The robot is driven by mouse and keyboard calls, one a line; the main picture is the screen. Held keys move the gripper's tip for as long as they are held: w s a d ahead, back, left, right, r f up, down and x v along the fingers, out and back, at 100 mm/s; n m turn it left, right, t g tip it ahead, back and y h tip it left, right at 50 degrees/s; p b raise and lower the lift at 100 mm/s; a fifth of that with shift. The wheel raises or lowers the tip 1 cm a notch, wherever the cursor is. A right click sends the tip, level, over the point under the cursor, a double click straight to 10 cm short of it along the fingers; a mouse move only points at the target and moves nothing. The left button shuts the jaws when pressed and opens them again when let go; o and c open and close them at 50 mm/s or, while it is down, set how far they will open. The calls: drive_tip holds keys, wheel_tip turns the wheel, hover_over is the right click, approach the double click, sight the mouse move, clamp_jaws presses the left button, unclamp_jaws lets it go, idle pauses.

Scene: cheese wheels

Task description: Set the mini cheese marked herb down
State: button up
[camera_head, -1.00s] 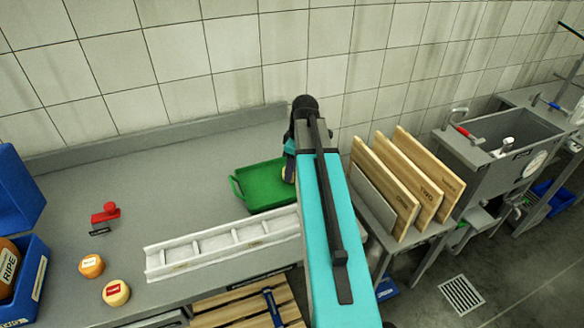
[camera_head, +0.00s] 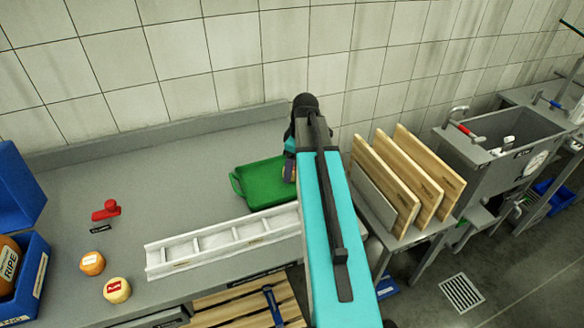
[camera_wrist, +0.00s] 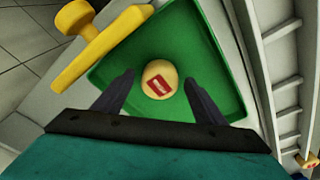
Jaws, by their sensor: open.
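A pale yellow mini cheese (camera_wrist: 159,79) with a red label lies in the green tray (camera_wrist: 221,60); the label's word is too small to read. In the wrist view my gripper (camera_wrist: 160,78) is open, one finger on each side of the cheese, with visible gaps between. In the head view the tray (camera_head: 240,182) sits on the counter by the wall. My gripper (camera_head: 289,170) is over its right part, and my arm hides that end and the cheese.
A white divided rack (camera_head: 222,243) lies in front of the tray. An orange mini cheese (camera_head: 92,263), a pale one with a red label (camera_head: 117,290) and a red stamp (camera_head: 106,210) stand at left. A yellow object (camera_wrist: 95,45) is beside the tray. Cutting boards (camera_head: 405,185) stand at right.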

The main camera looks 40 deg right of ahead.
wheel_tip(320, 180, up, 12)
drive_tip(key=s+d+b, duration=0.1)
drive_tip(key=b, duration=0.1)
drive_tip(key=shift+s, duration=0.25)
idle(0.5)
drive_tip(key=shift+s, duration=0.15)
idle(0.7)
